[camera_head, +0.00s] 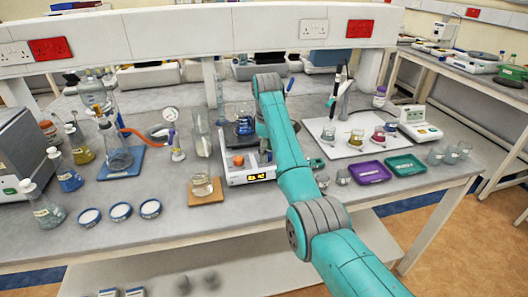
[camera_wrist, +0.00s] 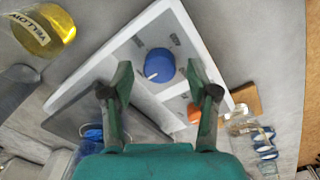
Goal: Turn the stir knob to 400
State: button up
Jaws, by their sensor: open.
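The white hotplate stirrer (camera_head: 234,178) stands on the bench with a lit display (camera_head: 258,177) on its front. In the wrist view its white panel (camera_wrist: 125,50) carries a round blue knob (camera_wrist: 158,65) with a white pointer mark towards the lower left, and an orange knob (camera_wrist: 193,113). The orange knob also shows in the head view (camera_head: 238,160); the blue one is hidden there behind my arm. My gripper (camera_wrist: 158,68) is open, its fingers on either side of the blue knob in the picture; contact cannot be told. The small scale marks are unreadable.
A blue-liquid flask (camera_head: 244,126) stands on the stirrer's dark plate. A beaker (camera_head: 202,185) on a wooden board is to its left. Right of my arm are a white board (camera_head: 350,148) with flasks, a purple tray (camera_head: 370,172) and a green tray (camera_head: 405,165).

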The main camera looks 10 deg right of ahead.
jog(key=shift+f, duration=0.35)
jog(key=shift+c, duration=0.2)
grip_shut()
